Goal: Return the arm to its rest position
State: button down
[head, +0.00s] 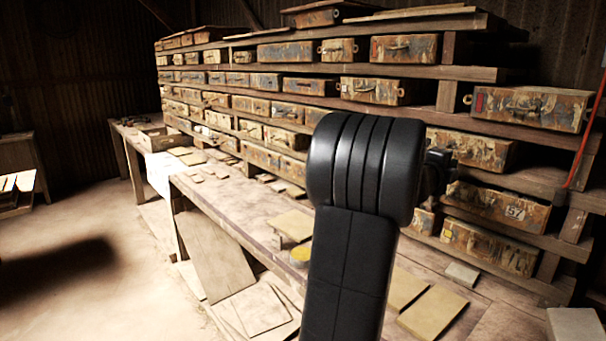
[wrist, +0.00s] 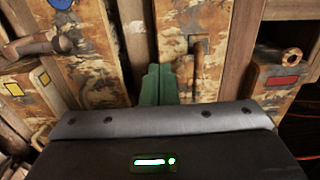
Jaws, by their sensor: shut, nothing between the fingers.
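My arm, black and bent at a ribbed joint, stands upright in the middle of the head view and hides part of the bench and shelves. My gripper does not show clearly there. In the wrist view my gripper (wrist: 158,84) shows green fingers shut together with nothing between them. Behind the fingers are rust-mottled metal boxes (wrist: 195,60) with handles, on wooden shelving. I cannot tell how far the fingers are from the boxes.
A long wooden bench (head: 233,203) runs along shelves of rusty boxes (head: 404,48). Boards (head: 215,255) lean below. A red cord (head: 586,140) hangs at right. Floor at left is clear.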

jog(key=shift+w+d+r, duration=0.1)
jog(key=shift+w+d, duration=0.05)
jog(key=shift+w, duration=0.05)
dwell(0.3)
